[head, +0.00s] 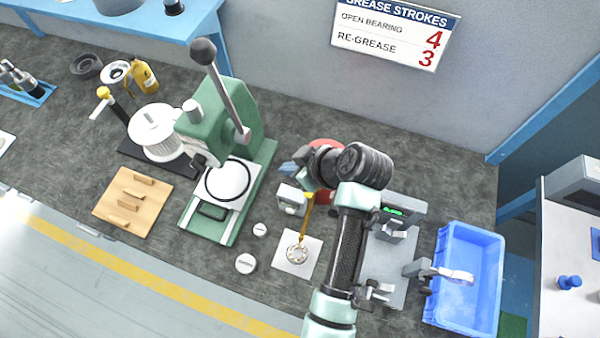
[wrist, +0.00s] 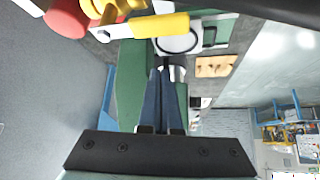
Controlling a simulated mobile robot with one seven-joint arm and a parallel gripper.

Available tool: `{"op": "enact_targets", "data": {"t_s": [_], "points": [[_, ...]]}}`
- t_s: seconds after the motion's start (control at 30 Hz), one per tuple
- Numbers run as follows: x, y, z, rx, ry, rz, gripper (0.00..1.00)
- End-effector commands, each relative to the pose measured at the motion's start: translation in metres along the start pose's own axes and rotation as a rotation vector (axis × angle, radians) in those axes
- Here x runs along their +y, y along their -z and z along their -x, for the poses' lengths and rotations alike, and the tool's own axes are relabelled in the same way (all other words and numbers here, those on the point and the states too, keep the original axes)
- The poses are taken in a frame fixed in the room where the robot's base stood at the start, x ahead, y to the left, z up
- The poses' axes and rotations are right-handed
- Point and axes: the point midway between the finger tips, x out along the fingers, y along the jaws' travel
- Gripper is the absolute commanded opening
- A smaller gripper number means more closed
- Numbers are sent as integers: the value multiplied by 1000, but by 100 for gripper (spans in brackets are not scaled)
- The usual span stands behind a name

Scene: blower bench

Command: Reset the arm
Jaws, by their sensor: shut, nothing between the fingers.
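My arm reaches over the right half of the bench in the head view. My gripper (head: 289,168) is held above the bench, to the right of the green press (head: 222,122). In the wrist view its two long blue fingers (wrist: 167,72) lie together with nothing between them. The wrist hides part of a red round thing (head: 326,148) behind it.
A bearing (head: 297,254) lies on a white pad (head: 288,265) below a yellow nozzle. A wooden board (head: 132,203) and two small discs lie leftward. A blue bin (head: 470,235) stands right. A sign (head: 395,33) hangs above.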

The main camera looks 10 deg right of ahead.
Motion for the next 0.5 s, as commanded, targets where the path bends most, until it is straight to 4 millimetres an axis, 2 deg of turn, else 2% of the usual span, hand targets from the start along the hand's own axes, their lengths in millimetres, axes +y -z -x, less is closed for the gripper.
{"op": "enact_targets", "data": {"t_s": [0.03, 0.2, 0.33, 0.5], "points": [[6, -3, 13, 3, -15, -4, 0], [12, -3, 51, 4, -13, -6, 0], [15, -2, 72, 2, -11, -5, 0], [16, -2, 86, 1, -7, -4, 0]]}}
